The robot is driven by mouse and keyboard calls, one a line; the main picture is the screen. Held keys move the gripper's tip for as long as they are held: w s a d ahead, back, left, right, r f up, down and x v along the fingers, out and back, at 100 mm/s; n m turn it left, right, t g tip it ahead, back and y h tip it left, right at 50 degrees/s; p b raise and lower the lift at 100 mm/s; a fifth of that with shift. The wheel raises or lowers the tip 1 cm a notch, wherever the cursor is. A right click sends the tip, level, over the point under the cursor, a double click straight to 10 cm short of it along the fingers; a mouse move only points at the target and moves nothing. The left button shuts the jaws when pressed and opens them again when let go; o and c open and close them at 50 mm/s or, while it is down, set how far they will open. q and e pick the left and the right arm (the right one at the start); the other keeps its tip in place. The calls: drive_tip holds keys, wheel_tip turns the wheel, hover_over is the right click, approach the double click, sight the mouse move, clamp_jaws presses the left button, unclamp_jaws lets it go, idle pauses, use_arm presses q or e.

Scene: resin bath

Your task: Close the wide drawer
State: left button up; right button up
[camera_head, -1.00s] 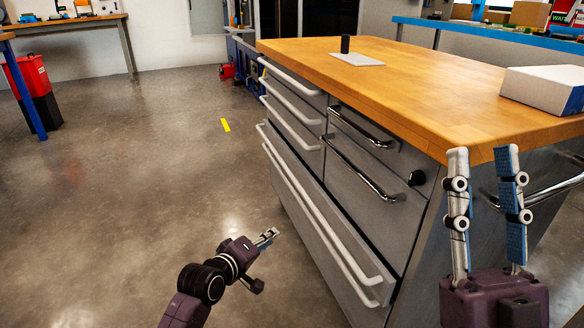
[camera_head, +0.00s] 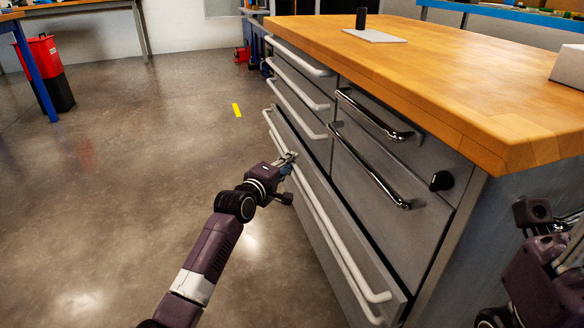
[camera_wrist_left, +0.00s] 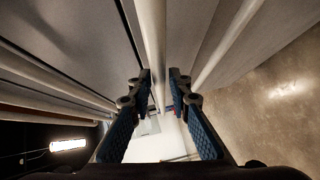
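The wide drawer (camera_head: 352,237) is the low, long grey one in the workbench. It stands out a little, with a dark gap along its top edge and long white bars along its front. My left gripper (camera_head: 288,157) is at the far part of this front, close to the white handle (camera_head: 325,222). In the left wrist view my left gripper (camera_wrist_left: 160,78) is open, its blue-padded fingers apart. A white bar (camera_wrist_left: 152,35) runs between the fingertips; contact cannot be told. My right gripper is partly cut off at the right edge, its fingers unclear.
The wooden worktop (camera_head: 440,75) overhangs the drawers. Narrow drawers with white handles (camera_head: 300,92) and others with chrome handles (camera_head: 368,165) sit above the wide drawer. A red and black bin (camera_head: 48,75) stands far left.

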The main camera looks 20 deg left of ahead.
use_arm(q)
drive_tip(key=shift+w+d, duration=0.15)
drive_tip(key=shift+w, duration=0.55)
clamp_jaws()
drive_tip(key=shift+f, duration=0.1)
